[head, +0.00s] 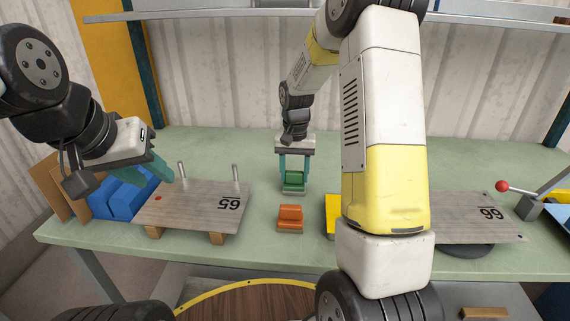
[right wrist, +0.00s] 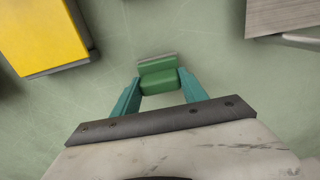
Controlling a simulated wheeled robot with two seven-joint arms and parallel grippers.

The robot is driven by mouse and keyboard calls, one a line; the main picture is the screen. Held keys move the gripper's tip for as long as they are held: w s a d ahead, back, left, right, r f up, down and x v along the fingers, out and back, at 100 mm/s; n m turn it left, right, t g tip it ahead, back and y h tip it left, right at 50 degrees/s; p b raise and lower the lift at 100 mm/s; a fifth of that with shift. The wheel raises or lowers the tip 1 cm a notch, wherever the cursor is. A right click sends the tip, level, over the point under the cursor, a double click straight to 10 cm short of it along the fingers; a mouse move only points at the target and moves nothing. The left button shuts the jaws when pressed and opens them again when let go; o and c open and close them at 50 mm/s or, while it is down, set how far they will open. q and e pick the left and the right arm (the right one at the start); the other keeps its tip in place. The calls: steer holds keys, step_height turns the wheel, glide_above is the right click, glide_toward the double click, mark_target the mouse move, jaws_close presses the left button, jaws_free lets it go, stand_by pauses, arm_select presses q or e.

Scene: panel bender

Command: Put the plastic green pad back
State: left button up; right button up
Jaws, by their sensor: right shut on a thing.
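The green pad (head: 294,182) is near the middle of the bench, behind an orange pad (head: 290,218). My right gripper (head: 294,174) points down at it and is shut on it, with a teal finger on each side. In the right wrist view the green pad (right wrist: 159,78) sits between the two fingertips (right wrist: 158,84). I cannot tell whether it touches the bench. My left gripper (head: 160,170) is at the left, beside the blue blocks and above the left edge of the board marked 65; its finger gap is not clear.
The board marked 65 (head: 188,212) with two upright pins stands at left, near blue blocks (head: 118,196). A yellow block (head: 333,213) is partly hidden by my right arm. A board marked 66 (head: 465,213) and a red-knobbed lever (head: 502,186) are at right.

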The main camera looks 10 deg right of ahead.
mark_target(294, 172)
steer(key=o, duration=1.3)
step_height(294, 172, up, 12)
steer(key=s+r+n+t+y, duration=0.1)
steer(key=s+r+n+t, duration=0.15)
steer(key=s+r, duration=0.8)
steer(key=s+a+f+n+t+y, duration=0.1)
steer(key=s+a+t, duration=0.1)
steer(key=s, duration=1.1)
steer(key=shift+s+f+t, duration=0.4)
steer(key=shift+t, duration=0.45)
